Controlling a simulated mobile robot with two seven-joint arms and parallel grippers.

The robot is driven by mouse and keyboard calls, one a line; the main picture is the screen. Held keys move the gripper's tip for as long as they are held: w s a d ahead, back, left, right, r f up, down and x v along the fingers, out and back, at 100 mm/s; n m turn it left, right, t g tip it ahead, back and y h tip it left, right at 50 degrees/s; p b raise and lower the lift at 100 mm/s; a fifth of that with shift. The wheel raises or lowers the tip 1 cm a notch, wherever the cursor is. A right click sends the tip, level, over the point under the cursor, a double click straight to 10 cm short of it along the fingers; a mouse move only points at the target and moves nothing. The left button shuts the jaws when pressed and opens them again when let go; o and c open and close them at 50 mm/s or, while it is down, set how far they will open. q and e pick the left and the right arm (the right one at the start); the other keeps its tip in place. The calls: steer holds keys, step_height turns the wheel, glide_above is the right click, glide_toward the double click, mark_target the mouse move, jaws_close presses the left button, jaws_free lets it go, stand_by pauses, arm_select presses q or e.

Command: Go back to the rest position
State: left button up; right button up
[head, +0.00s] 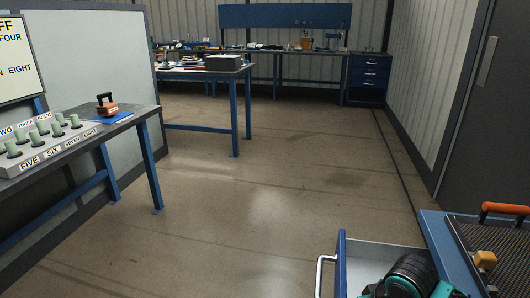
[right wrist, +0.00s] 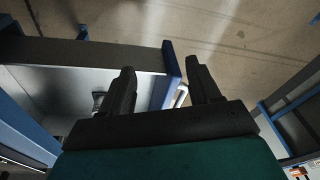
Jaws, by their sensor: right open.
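My right gripper (right wrist: 160,66) shows in the right wrist view with its two black fingers spread apart and nothing held between them. It is over or beside the open drawer (head: 340,262) of the blue cart at bottom right of the head view. The drawer's blue front (right wrist: 170,75) and pale handle (right wrist: 181,96) show behind the fingers; I cannot tell the exact gap. Part of my right arm, black and teal, covers the drawer's inside in the head view. My left gripper is in neither view.
A bench (head: 150,110) at left carries a numbered panel (head: 40,150) and an orange-and-black device (head: 107,105). Blue-legged workbenches (head: 235,110) stand behind. The middle floor is clear.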

steer(key=s+a+n+t+y, duration=0.1)
steer(key=s+a, duration=0.3)
steer(key=s, duration=0.4)
steer(key=s+d+h, duration=0.2)
steer(key=s+d, duration=0.3)
steer(key=s, duration=0.3)
arm_select(q)
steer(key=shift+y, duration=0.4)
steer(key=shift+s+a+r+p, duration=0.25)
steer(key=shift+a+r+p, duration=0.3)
steer(key=shift+p, duration=0.7)
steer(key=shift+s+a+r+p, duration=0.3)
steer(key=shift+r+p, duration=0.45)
steer(key=shift+p, duration=0.45)
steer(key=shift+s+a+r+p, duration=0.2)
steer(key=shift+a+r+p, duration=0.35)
steer(key=shift+p, duration=0.7)
arm_select(e)
steer(key=w+a+f+t+y, duration=0.1)
steer(key=w+a+t+y, duration=0.1)
steer(key=w+t, duration=0.5)
steer(key=shift+w+a+t, duration=0.15)
steer(key=shift+a+t, duration=0.25)
steer(key=shift+a, duration=0.05)
